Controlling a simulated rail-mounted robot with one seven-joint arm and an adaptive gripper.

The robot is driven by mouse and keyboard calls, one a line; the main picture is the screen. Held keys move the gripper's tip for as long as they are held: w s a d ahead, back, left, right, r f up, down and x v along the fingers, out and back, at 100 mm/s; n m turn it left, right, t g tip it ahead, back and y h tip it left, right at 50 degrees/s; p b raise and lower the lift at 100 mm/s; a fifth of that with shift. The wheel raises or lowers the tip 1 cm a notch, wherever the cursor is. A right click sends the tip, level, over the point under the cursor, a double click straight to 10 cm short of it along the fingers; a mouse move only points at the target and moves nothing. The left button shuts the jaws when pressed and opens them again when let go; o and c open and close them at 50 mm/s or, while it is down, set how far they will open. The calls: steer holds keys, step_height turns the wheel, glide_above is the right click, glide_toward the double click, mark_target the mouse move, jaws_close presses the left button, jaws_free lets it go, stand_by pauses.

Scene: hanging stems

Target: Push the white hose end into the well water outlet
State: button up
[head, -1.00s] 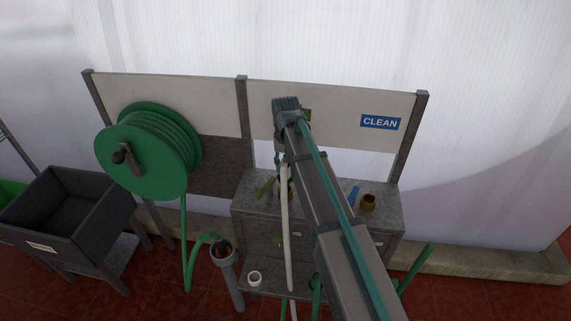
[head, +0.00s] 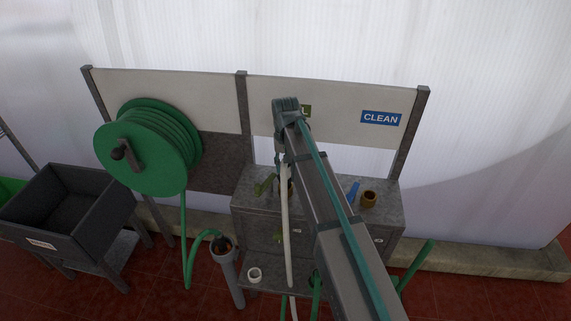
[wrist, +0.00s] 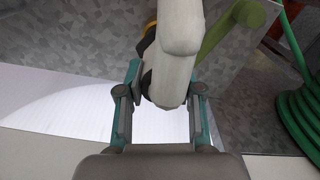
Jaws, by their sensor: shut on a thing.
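The white hose (head: 286,225) hangs in front of the grey bench in the head view. In the wrist view its thick white end (wrist: 179,50) stands between the teal fingers of my gripper (wrist: 161,88), which is shut on it. An orange-brown ring (wrist: 148,30) shows partly behind the hose, and a green lever (wrist: 232,32) is just to its right. The lever also shows in the head view (head: 265,186). My arm hides most of the gripper and the outlet area there. I cannot tell whether the hose end touches an outlet.
A blue CLEAN sign (head: 380,118) and a partly hidden green sign (head: 306,110) are on the back panel. A brass fitting (head: 369,198) and blue item (head: 353,192) stand on the bench (head: 330,198). A green hose reel (head: 150,150) is left, and a white ring (head: 254,274) sits low.

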mark_target(285, 173)
steer(key=shift+f+b, duration=0.55)
steer(key=shift+f, duration=1.05)
steer(key=shift+f, duration=0.25)
steer(key=o, duration=1.2)
